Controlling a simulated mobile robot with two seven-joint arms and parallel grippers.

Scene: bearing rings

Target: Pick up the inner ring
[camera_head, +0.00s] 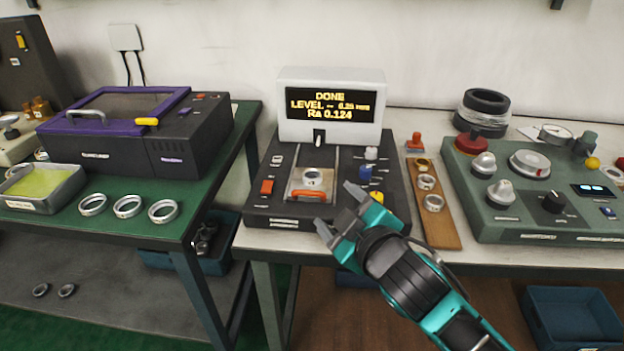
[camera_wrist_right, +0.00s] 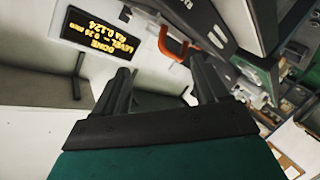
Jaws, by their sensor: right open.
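A small silver ring (camera_head: 313,178), which I take to be the inner ring, sits on the sliding plate of the dark measuring device (camera_head: 262,212), behind an orange handle (camera_head: 308,195). My right gripper (camera_head: 338,211) is open and empty. In the picture it is just right of and below the ring, over the device's front edge, apart from the ring. The right wrist view shows its two spread fingers (camera_wrist_right: 163,85) with nothing between them. The ring cannot be made out in that view. My left gripper is not in view.
The device's display (camera_head: 330,104) reads DONE. Several rings (camera_head: 127,206) lie on the green table at left, near a tray (camera_head: 70,202). A wooden board (camera_head: 443,236) with rings lies right of the device. A green control panel (camera_head: 530,227) stands farther right.

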